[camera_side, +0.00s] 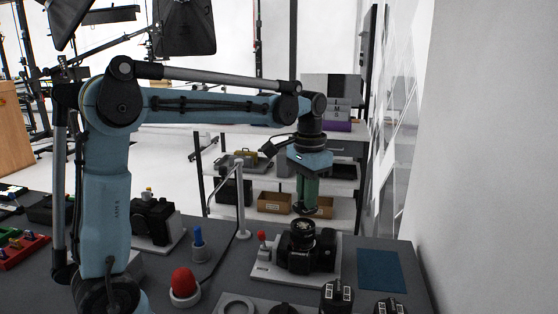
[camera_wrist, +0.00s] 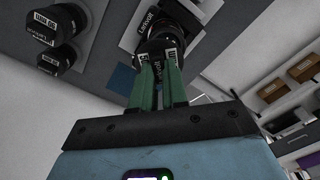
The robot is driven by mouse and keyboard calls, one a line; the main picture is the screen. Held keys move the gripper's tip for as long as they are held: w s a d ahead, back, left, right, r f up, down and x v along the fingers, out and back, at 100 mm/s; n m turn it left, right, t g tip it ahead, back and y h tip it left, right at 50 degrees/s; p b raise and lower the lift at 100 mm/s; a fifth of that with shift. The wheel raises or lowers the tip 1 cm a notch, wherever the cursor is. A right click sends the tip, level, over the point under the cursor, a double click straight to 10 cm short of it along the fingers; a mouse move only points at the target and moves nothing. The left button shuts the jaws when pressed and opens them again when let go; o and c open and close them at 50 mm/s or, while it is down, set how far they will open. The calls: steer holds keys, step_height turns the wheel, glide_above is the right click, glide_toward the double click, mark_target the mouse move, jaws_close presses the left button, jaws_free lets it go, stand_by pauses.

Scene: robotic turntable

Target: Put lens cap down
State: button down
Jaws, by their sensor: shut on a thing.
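My gripper (camera_side: 306,204), with green fingers, points down and is shut on a dark round lens cap (camera_side: 314,213). It holds the cap just above the lens of a black camera (camera_side: 318,255). The camera sits on a white base plate (camera_side: 270,272). In the wrist view, my gripper (camera_wrist: 157,72) reaches toward the camera (camera_wrist: 158,20), and its fingers partly hide the cap. A gap shows between the cap and the camera's lens in the side view. A flat blue mat (camera_side: 379,269) lies right of the base plate and is bare.
Black lenses stand at the table's front right (camera_side: 337,296). A red knob (camera_side: 185,283) and a blue knob (camera_side: 198,240) stand left of the base plate. A pale post (camera_side: 240,203) rises behind it. Another black device (camera_side: 153,220) stands further left. Shelves are behind.

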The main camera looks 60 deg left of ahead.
steer(key=s+d+r, duration=0.3)
steer(key=d+r, duration=0.3)
steer(key=d, duration=0.4)
steer(key=w+d+f, duration=0.9)
steer(key=w+f, duration=0.3)
glide_above(376, 268)
step_height(376, 268, down, 7)
steer(key=shift+r, duration=0.1)
steer(key=shift+f, duration=2.1)
steer(key=shift+f, duration=0.1)
steer(key=c, duration=1.1)
jaws_free()
steer(key=shift+c, duration=0.2)
